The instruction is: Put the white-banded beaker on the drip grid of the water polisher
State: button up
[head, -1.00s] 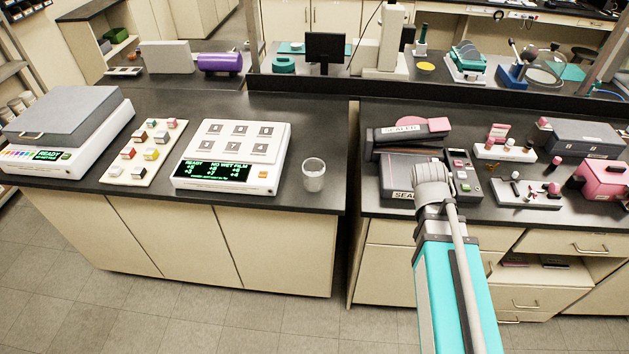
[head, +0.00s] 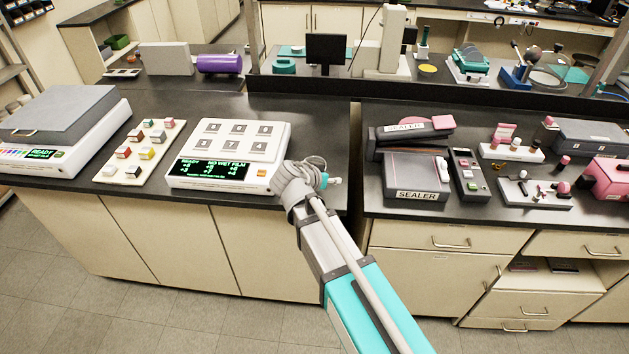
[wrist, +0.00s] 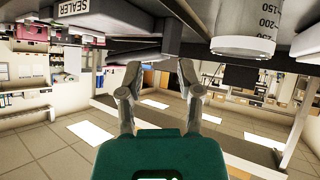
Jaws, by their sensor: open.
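A clear beaker (wrist: 245,18) with dark volume marks shows at the upper right of the wrist view, cut off by the top edge. In the head view the beaker is hidden behind my wrist, which is over the front right of the left bench. My gripper (wrist: 155,72) is open and empty in the wrist view, with its fingers apart and the beaker to their right, not between them. The fingers are mostly hidden in the head view. I cannot make out the water polisher or its drip grid.
A white device with a green display (head: 228,157) stands left of my wrist. The sealer (head: 415,175) and a button box (head: 467,175) are on the right bench (head: 390,210). A gap separates the two benches. Small pink-capped items stand farther right.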

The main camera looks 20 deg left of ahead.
jog(key=s+a+r+t+y+b, duration=0.1)
jog(key=s+a+t+y, duration=0.1)
jog(key=a, duration=1)
jog(key=shift+s+a+r+t, duration=0.35)
jog(key=shift+s+t, duration=0.25)
jog(key=shift+s, duration=0.45)
jog(key=b, duration=0.4)
send_near(305, 161)
jog(key=a+x, duration=0.1)
jog(key=x, duration=0.2)
jog(key=shift+w+d+f, duration=0.2)
jog(key=shift+w+d, duration=0.45)
jog(key=shift+b+x, duration=0.9)
jog(key=shift+x, duration=1.85)
